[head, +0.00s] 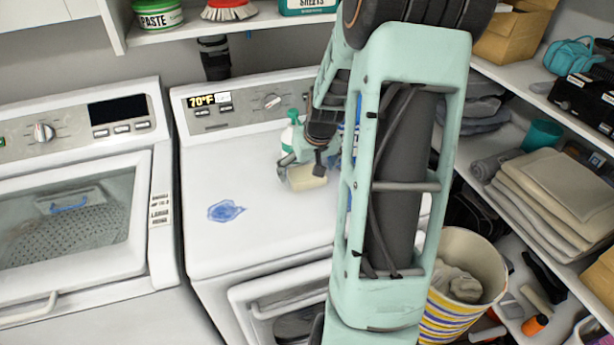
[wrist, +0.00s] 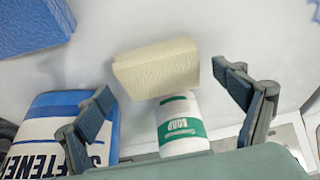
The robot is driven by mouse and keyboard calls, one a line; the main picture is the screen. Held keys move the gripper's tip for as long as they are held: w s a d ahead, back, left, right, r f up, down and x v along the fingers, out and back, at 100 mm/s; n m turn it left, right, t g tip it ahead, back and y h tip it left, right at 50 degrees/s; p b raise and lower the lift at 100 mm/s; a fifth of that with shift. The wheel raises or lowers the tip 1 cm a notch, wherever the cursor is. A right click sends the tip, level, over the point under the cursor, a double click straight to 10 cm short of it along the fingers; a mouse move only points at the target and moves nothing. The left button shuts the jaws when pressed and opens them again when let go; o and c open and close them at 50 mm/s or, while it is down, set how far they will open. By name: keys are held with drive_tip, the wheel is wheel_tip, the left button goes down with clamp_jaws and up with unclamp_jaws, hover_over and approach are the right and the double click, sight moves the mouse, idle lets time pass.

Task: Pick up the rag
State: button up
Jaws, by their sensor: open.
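A cream, thick, block-like piece with a textured surface (head: 307,178) lies on the white top of the right-hand machine; I take it for the rag, though it could be a sponge. In the wrist view the cream piece (wrist: 157,68) lies ahead of and between my fingers, with no contact that I can make out. My gripper (head: 302,168) is open and low over the machine top, its fingers spread wide in the wrist view (wrist: 163,82). My arm hides part of the machine top in the head view.
A white and green soap bottle (wrist: 182,125) stands close to the cream piece. A softener container (wrist: 42,130) is by the left finger. A blue textured block (wrist: 32,25) lies at top left. A blue spill-like patch (head: 226,211) marks the machine top (head: 220,175).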

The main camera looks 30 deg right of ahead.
drive_tip(key=shift+c, duration=0.4)
drive_tip(key=c, duration=1.2)
drive_tip(key=shift+o, duration=0.2)
drive_tip(key=shift+r, duration=0.15)
